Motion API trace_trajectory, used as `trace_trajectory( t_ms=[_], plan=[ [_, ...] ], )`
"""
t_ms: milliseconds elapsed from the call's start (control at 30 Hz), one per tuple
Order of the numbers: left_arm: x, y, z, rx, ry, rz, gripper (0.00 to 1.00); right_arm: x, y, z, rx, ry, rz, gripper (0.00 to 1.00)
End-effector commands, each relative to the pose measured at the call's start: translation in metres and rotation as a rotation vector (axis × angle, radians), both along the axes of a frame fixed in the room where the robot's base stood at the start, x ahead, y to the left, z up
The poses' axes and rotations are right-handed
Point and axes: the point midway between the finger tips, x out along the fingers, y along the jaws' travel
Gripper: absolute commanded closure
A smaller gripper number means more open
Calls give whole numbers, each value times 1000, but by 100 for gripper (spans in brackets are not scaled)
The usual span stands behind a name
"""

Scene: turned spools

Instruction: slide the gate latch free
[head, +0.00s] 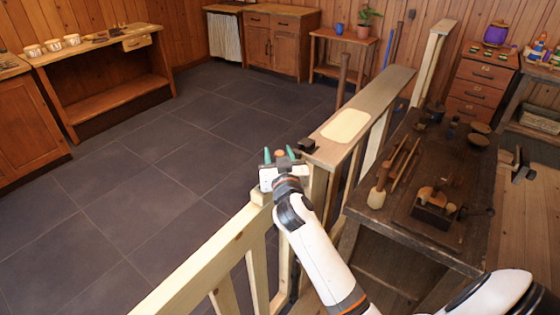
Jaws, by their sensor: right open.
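My right gripper (281,155) is open at the top of the post where the pale wooden gate (205,262) meets the fence. Its two teal fingertips point away from me, one on each side of a small brown knob (280,153), which looks like the latch's handle. I cannot tell whether the fingers touch it. A small black block (307,145), perhaps part of the latch, sits just right of the gripper on the end of the railing. The gripper hides the rest of the latch. My left gripper is not in view.
A wide-topped railing (380,92) with a pale oval patch runs back from the post. A dark workbench (385,215) with wooden tools and bowls stands to the right. Beyond the gate, the grey tiled floor (150,160) is clear. Cabinets and a shelf line the walls.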

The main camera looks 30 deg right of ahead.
Motion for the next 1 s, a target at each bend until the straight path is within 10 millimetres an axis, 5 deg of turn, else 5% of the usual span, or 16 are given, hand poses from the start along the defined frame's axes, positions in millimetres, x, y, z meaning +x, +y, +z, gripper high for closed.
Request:
trace_trajectory(
  t_ms=[600, 1000],
  plan=[
    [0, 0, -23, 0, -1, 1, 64, -98, 42, -3, 4, 3, 1, 56],
    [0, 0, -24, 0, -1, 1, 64, -110, 47, 0, 0, 1, 1, 56]
  ],
)
